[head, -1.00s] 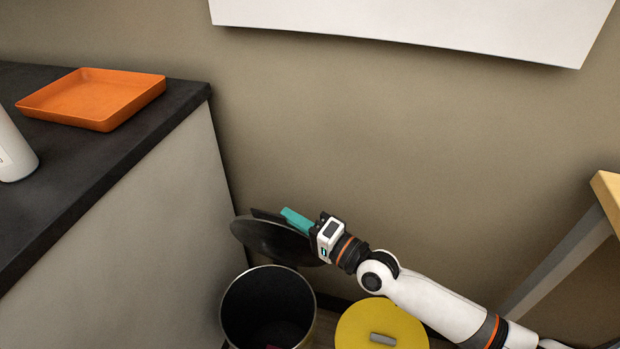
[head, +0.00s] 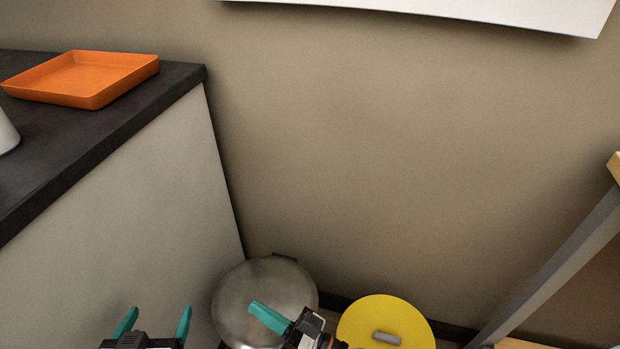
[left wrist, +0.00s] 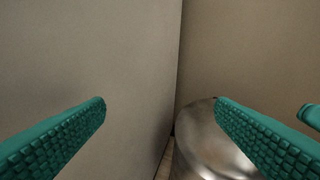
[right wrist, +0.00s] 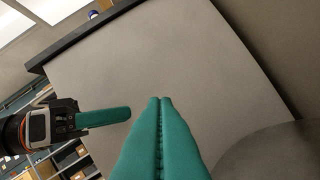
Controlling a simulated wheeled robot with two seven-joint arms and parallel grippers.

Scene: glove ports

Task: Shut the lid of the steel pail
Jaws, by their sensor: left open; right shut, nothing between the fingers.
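The steel pail's lid (head: 250,287) lies flat over the pail's mouth in the head view, beside the grey cabinet. Its round top hides the inside of the pail. The steel pail (left wrist: 208,145) also shows in the left wrist view, low and right of centre. My right gripper (head: 252,304) is shut and empty, its fingers over the lid in the head view; I cannot tell if they touch it. My left gripper (head: 155,318) is open and empty, left of the pail in front of the cabinet side. The right wrist view shows the lid (right wrist: 270,155) at lower right.
A yellow lid with a grey handle (head: 386,325) stands right of the pail. A dark-topped cabinet (head: 130,190) bounds the left and carries an orange tray (head: 82,78). A wooden table's leg (head: 545,270) is at the right.

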